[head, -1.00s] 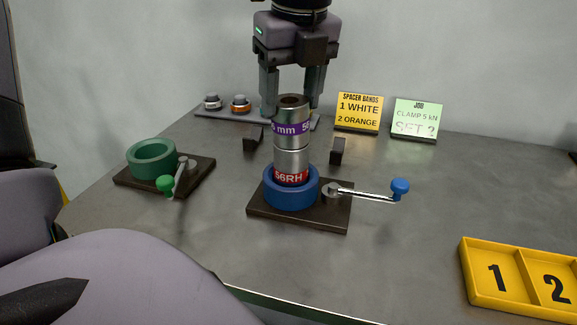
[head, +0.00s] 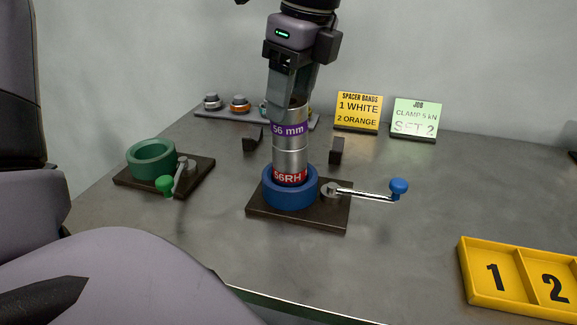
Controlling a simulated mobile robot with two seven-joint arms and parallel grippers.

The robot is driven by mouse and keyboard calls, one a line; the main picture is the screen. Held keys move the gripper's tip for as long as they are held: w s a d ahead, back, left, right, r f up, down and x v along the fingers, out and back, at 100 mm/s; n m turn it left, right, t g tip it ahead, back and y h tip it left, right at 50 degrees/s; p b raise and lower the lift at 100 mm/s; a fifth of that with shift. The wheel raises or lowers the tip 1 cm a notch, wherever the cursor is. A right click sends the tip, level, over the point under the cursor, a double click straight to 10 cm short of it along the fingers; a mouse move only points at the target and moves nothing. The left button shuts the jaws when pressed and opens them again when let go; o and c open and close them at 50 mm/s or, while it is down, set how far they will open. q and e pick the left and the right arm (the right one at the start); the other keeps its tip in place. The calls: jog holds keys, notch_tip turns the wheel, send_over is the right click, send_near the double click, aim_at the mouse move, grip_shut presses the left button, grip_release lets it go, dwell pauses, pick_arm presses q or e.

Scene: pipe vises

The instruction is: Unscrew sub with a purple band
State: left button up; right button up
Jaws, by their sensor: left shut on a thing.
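The sub with a purple band (head: 290,129), marked "56 mm", is a steel cylinder standing upright in the head view. It sits on top of a steel piece with a red band (head: 290,177), marked "56RH". That piece stands in the round blue vise (head: 291,198), whose crank with a blue knob (head: 398,187) points right. My left gripper (head: 290,103) points down from above and is shut on the top of the sub. Its fingers hide the sub's upper rim. My right gripper is not in view.
A green vise (head: 150,164) with a crank stands empty at left. Banded parts stand on a rear tray (head: 205,115). Two dark blocks (head: 252,138) flank the column. Yellow (head: 358,111) and green (head: 413,119) signs stand behind. A yellow numbered tray (head: 480,246) lies at right front.

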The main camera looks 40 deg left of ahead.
pick_arm(q)
jog(key=n, duration=0.3)
jog(key=shift+w+f+g+p, duration=0.1)
jog(key=shift+f+g+p, duration=0.2)
jog(key=shift+g, duration=0.1)
jog(key=shift+r, duration=0.1)
jog(key=o, duration=1.2)
jog(key=shift+c, duration=0.2)
jog(key=shift+w, duration=0.1)
jog(key=shift+r, duration=0.1)
